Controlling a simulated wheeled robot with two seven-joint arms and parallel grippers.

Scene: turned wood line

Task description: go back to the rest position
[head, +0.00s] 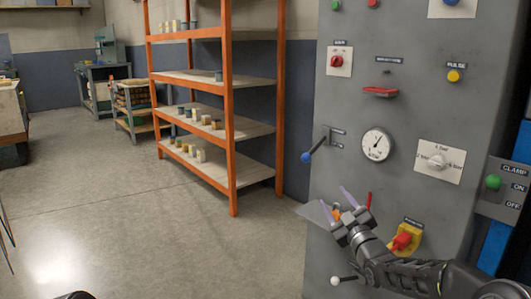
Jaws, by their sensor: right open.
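My right gripper (332,196) is at the lower right of the head view, its arm coming in from the right edge. Its two purplish fingers are spread apart with nothing between them. It is in front of the lower left part of a grey control cabinet (408,110), and I cannot tell how close. The gripper and forearm hide part of the cabinet's lower face. My left gripper does not show.
The cabinet carries a blue-knobbed lever (307,157), a dial gauge (377,144), a yellow-and-red switch (404,240) and a white-knobbed lever (336,281). An orange shelf rack (232,120) stands behind. The floor (150,225) at left is clear.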

